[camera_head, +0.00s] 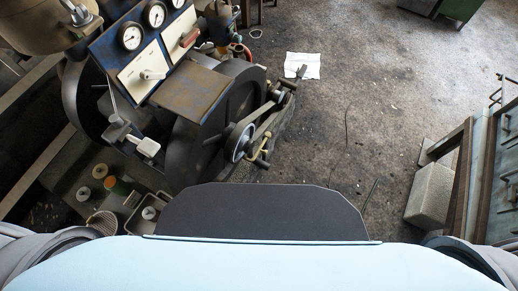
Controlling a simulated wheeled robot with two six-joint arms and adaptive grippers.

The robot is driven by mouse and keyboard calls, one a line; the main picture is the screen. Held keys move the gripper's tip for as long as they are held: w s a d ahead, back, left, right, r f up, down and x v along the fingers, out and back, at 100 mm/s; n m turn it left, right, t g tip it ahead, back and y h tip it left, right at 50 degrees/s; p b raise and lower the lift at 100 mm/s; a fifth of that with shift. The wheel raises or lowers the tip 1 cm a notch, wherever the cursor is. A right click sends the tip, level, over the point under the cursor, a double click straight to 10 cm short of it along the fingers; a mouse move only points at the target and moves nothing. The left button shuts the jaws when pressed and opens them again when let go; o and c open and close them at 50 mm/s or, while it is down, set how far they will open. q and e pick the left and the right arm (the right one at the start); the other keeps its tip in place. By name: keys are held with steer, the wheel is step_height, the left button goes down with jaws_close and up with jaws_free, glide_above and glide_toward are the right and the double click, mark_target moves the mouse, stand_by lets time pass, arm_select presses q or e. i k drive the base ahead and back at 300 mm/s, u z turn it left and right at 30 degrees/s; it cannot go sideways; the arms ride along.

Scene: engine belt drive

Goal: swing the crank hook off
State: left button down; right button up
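The engine (215,125) stands left of the middle, with a belt (268,118) running between a larger pulley (239,142) and a smaller pulley (278,95) on its right side. A small yellowish, hook-like part (263,153) sits beside the larger pulley, close to the belt's lower end. It may be the crank hook; it is too small to tell whether it is engaged. Neither of my grippers is in view.
Cans and a basket (104,222) stand at lower left. A metal frame (470,170) and pale block (430,195) are right. The floor between is mostly clear.

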mark_target(259, 149)
steer(key=u, duration=1.75)
steer(key=k, duration=1.3)
steer(key=z, duration=2.05)
steer(key=i, duration=0.5)
steer(key=z, duration=0.05)
